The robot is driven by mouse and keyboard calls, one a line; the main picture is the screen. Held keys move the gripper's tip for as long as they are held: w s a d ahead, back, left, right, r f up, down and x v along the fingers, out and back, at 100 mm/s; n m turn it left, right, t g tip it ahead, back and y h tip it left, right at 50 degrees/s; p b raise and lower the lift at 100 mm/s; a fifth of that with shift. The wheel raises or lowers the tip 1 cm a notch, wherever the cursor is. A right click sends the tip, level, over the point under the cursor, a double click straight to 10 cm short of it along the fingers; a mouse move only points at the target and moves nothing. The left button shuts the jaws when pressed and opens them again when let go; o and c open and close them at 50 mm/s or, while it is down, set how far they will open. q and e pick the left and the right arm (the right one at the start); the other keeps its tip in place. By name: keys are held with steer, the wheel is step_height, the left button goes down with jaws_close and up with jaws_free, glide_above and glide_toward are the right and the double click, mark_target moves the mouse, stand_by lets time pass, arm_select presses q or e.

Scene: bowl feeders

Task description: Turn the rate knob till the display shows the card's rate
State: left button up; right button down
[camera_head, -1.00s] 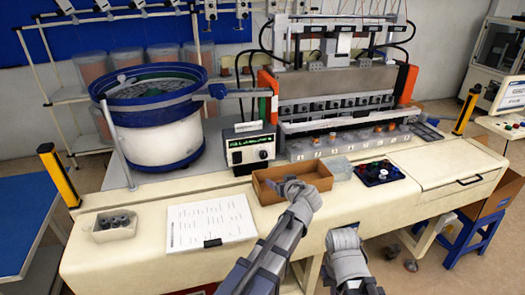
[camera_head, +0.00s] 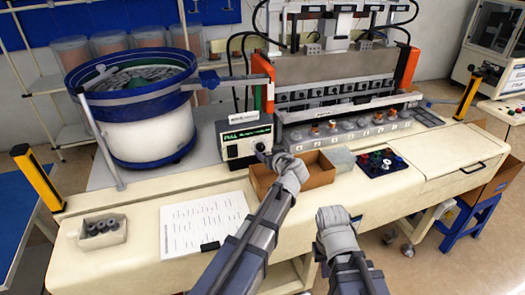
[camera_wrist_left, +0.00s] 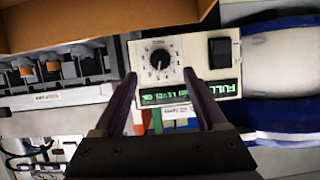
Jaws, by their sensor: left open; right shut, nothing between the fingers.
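The controller box (camera_head: 246,142) stands beside the bowl feeder, with a lit green display (camera_head: 247,135) on its front. In the left wrist view the box appears turned over. There the round knob (camera_wrist_left: 159,62) with its pointer and dial marks is clear, and the display (camera_wrist_left: 225,88) reads "FULL" plus smaller text I cannot read fully. A small white card (camera_head: 245,118) is on top of the box; its writing is unreadable. My left gripper (camera_head: 267,152) is open, its fingers (camera_wrist_left: 159,76) apart at the knob's sides, not closed on it. My right gripper (camera_head: 333,212) is shut and empty above the bench front.
A cardboard tray (camera_head: 318,172) lies just right of and below my left gripper. A clipboard sheet (camera_head: 203,222), a box of dark parts (camera_head: 102,231) and the blue-rimmed bowl feeder (camera_head: 140,110) are to the left. A black rocker switch (camera_wrist_left: 221,51) is beside the knob.

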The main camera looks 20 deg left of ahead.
mark_target(262, 148)
arm_select(q)
steer(key=b+x, duration=0.2)
steer(key=x, duration=0.3)
steer(key=shift+w+f, duration=0.15)
steer(key=shift+w+a, duration=0.25)
steer(key=shift+a, duration=0.05)
jaws_close()
